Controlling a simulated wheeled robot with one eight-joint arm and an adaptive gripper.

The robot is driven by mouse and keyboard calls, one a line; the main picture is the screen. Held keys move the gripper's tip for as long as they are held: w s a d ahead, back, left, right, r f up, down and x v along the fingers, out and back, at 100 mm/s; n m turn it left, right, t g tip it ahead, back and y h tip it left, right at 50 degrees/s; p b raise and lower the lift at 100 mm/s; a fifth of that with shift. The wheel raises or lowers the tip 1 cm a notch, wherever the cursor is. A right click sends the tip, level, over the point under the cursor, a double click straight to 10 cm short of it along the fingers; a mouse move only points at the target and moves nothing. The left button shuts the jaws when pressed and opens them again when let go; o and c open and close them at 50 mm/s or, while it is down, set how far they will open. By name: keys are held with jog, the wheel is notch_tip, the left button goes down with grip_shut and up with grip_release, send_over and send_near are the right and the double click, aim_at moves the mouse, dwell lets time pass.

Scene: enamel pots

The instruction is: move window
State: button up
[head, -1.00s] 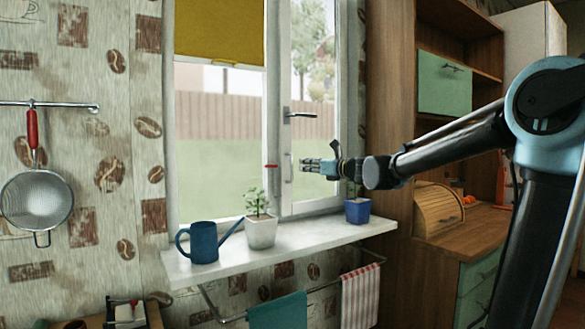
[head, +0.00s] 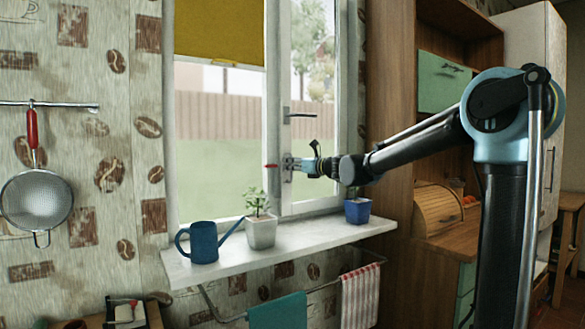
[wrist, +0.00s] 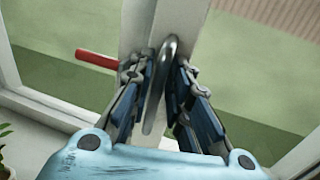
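The window's right sash (head: 307,190) has a white frame and a dark lever handle (head: 299,114). Lower on the frame, a curved metal pull handle (wrist: 160,85) shows in the wrist view. My gripper (head: 289,166) is at this lower handle in the head view and mostly hides it. In the wrist view my gripper (wrist: 162,70) has its fingers apart, one on each side of the handle. Gaps show beside the handle, so it is not clamped. A red lever (head: 271,166) sits just left of the gripper; it also shows in the wrist view (wrist: 97,58).
On the white sill (head: 300,238) stand a blue watering can (head: 204,242), a white potted plant (head: 261,231) and a blue pot (head: 357,211). A yellow blind (head: 220,35) covers the left pane's top. A wooden cabinet (head: 393,130) stands at right.

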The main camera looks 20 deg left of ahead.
grip_shut()
jog(key=v, duration=0.5)
jog(key=shift+s+d, duration=0.15)
jog(key=shift+d, duration=0.15)
grip_release()
jog(key=v, duration=1.2)
jog(key=shift+f, duration=0.2)
